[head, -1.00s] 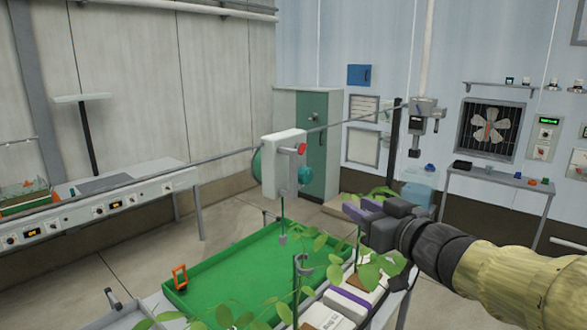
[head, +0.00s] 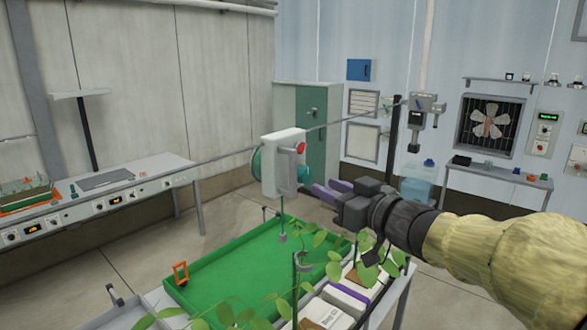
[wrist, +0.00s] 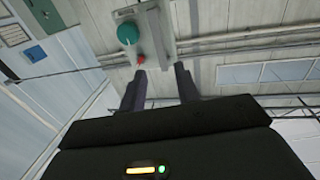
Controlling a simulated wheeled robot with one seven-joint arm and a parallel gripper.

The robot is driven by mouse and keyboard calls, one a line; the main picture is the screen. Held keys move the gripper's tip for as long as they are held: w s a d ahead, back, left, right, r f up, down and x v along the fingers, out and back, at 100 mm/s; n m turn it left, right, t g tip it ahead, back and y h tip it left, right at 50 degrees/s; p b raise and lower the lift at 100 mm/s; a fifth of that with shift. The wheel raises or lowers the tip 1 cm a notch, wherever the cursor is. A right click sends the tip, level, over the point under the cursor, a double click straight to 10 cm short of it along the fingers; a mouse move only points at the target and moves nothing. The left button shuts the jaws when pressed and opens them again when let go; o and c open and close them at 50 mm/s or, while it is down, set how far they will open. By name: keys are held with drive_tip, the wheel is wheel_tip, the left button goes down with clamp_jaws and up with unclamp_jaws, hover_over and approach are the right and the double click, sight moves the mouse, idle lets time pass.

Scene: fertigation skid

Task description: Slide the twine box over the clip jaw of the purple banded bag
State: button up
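The twine box (head: 284,165) is a pale box with a red knob and a teal disc, hung on a thin grey rail. A small grey weight hangs on a line below it. The purple banded bag (head: 349,291) is among the pale bags at the right end of the green tray. A grey clip jaw (head: 302,262) stands at a plant stem near the bags; leaves partly hide the bags. My gripper (head: 326,187) is open and empty, just right of the twine box. In the wrist view the twine box (wrist: 152,28) lies beyond my spread fingers.
The green tray (head: 235,262) lies below the rail, with an orange-handled item (head: 181,273) on its left edge. Leafy plants rise at the front. The rail (head: 215,157) crosses the scene. A grey device (head: 424,108) hangs at the right.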

sight(295, 173)
drive_tip(key=p+x, duration=0.3)
drive_tip(key=x, duration=0.9)
clamp_jaws()
